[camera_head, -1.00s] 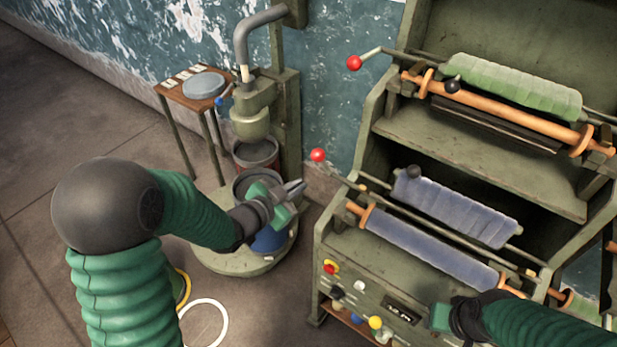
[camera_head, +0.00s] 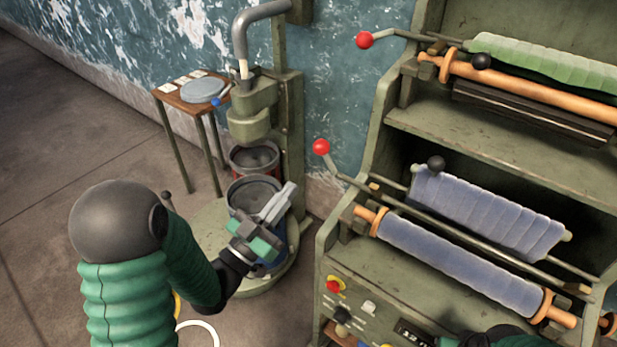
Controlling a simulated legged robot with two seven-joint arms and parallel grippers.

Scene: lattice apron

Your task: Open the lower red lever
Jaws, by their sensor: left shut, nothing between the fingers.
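The lower red lever (camera_head: 321,147) has a red ball on a thin rod at the left end of the machine's lower shelf. The rod slopes down and right from the ball to the lower roller bars. My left gripper (camera_head: 284,203) is shut and empty, below and left of the red ball and apart from it. It points up and to the right, in front of a bucket. Only a small part of my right gripper (camera_head: 446,341) shows at the bottom edge; its fingers are hidden.
An upper red lever (camera_head: 365,40) sits on the shelf above. Blue-covered rollers (camera_head: 455,258) fill the lower shelf, above a knob panel (camera_head: 348,311). A green mixer stand (camera_head: 290,140) with buckets (camera_head: 252,192) stands behind my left gripper. A small table (camera_head: 190,88) is further back.

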